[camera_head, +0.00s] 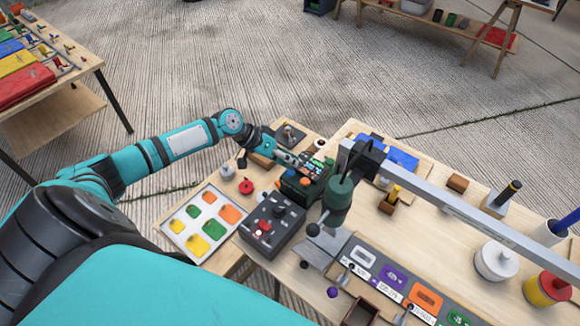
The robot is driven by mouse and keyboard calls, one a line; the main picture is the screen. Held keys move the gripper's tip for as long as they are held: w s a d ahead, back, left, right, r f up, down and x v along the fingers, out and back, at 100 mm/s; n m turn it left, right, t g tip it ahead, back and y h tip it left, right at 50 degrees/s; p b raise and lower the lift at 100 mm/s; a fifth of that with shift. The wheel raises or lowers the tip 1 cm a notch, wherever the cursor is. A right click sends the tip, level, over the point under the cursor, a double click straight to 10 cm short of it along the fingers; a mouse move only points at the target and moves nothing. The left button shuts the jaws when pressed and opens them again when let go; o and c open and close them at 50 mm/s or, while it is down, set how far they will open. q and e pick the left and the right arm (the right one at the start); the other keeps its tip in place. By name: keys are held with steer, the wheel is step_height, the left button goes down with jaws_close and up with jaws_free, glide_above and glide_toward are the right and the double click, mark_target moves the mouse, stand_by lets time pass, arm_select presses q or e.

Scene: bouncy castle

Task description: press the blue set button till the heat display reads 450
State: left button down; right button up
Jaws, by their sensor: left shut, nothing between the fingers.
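My left arm reaches in from the left, and its gripper (291,158) is shut with nothing in it. Its tip is at the back left of a small dark control box (302,187) with green and orange-red parts on top. I cannot tell whether the tip touches the box. A blue set button and a heat display are too small or hidden to make out, so no reading can be told. A dark grey box (271,226) with a black knob and a red part stands in front of it. My right gripper is not in view.
A grey metal beam with a green-handled tool (339,193) stands close right of the control box. A white tray of coloured patches (204,222) lies at the left. White and yellow-red pots (495,262) stand at the right. The bench's right middle has some bare wood.

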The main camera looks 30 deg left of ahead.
arm_select(q)
steer(key=shift+f, duration=0.1)
steer(key=shift+f+b, duration=0.7)
steer(key=shift+f, duration=0.15)
stand_by(0.8)
stand_by(0.3)
steer(key=shift+r+p, duration=1.05)
steer(key=shift+r, duration=0.25)
step_height(320, 180, up, 5)
steer(key=p, duration=0.4)
stand_by(0.9)
stand_by(0.8)
